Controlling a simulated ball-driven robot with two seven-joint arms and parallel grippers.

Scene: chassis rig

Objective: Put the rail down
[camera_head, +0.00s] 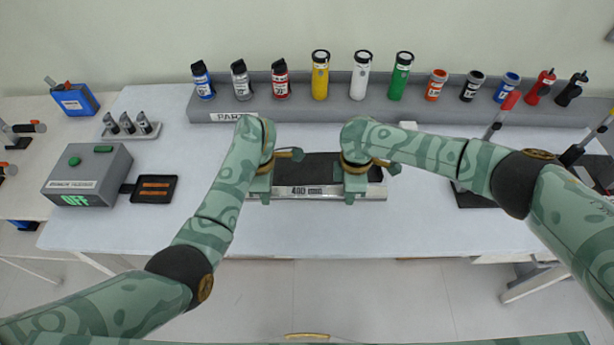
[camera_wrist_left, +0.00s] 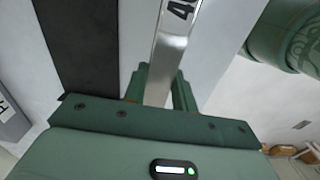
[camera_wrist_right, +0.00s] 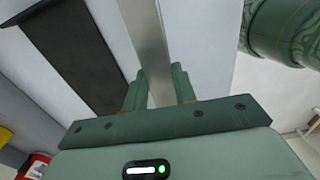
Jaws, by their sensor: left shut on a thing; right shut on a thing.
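The rail (camera_head: 315,191) is a silver metal bar with a printed "400" label, lying crosswise in the middle of the head view. My left gripper (camera_head: 259,192) is shut on it left of the label, and my right gripper (camera_head: 356,192) is shut on it right of the label. In the left wrist view the rail (camera_wrist_left: 172,52) runs between the fingers (camera_wrist_left: 160,88). In the right wrist view the rail (camera_wrist_right: 149,40) also passes between the fingers (camera_wrist_right: 159,88). I cannot tell whether its underside touches anything.
A dark pad (camera_head: 321,166) lies just behind the rail on the white table (camera_head: 320,238). A grey rack (camera_head: 432,113) of bottles and cylinders stands at the back. A grey box reading "OFF" (camera_head: 88,174) and a small black tray (camera_head: 168,190) are left. Table front is clear.

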